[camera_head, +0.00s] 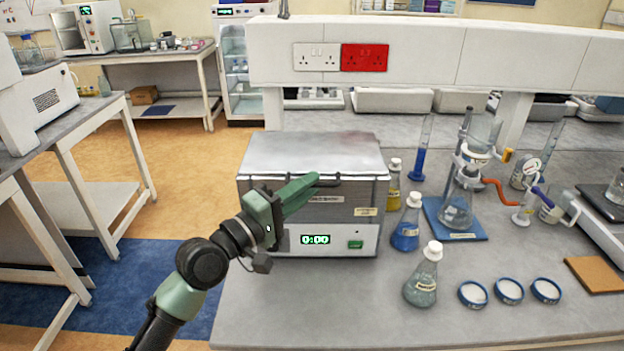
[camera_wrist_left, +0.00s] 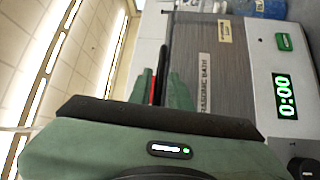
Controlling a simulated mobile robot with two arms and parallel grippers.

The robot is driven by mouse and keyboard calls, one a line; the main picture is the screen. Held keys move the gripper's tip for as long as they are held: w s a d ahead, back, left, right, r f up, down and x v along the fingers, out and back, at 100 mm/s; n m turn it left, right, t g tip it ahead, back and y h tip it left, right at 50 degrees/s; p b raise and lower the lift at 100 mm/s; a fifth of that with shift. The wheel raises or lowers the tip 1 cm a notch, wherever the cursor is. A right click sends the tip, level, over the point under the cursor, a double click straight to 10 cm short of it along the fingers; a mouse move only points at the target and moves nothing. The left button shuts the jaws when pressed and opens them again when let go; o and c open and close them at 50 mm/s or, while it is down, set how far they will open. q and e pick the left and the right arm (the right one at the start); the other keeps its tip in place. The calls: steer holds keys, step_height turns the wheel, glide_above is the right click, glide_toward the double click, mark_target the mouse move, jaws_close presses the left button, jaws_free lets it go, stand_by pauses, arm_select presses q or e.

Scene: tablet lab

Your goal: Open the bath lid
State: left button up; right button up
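The ultrasonic bath (camera_head: 345,239) is a steel box on the bench with a front panel reading 0:00. Its flat grey lid (camera_head: 310,152) is down, and a dark bar handle (camera_head: 350,179) runs along the lid's front edge. My left gripper (camera_head: 316,180) is at the handle, its green fingers pointing along the front. The fingers look slightly apart. The bath's label (camera_wrist_left: 206,85) is partly hidden by the gripper. My right gripper is not in view.
Flasks stand right of the bath: yellow (camera_head: 394,188), blue (camera_head: 407,232) and a grey-green one (camera_head: 422,283). Glassware stands on a blue base (camera_head: 456,228). Petri dishes (camera_head: 509,291) lie at the front right. A white shelf (camera_head: 420,52) with sockets spans above and behind the bath.

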arm_select(q)
steer(key=shift+w+d, duration=0.45)
steer(key=shift+d, duration=0.05)
steer(key=shift+s+a+r, duration=0.15)
steer(key=shift+s+a, duration=0.1)
steer(key=shift+w+d, duration=0.1)
jaws_close()
stand_by(0.8)
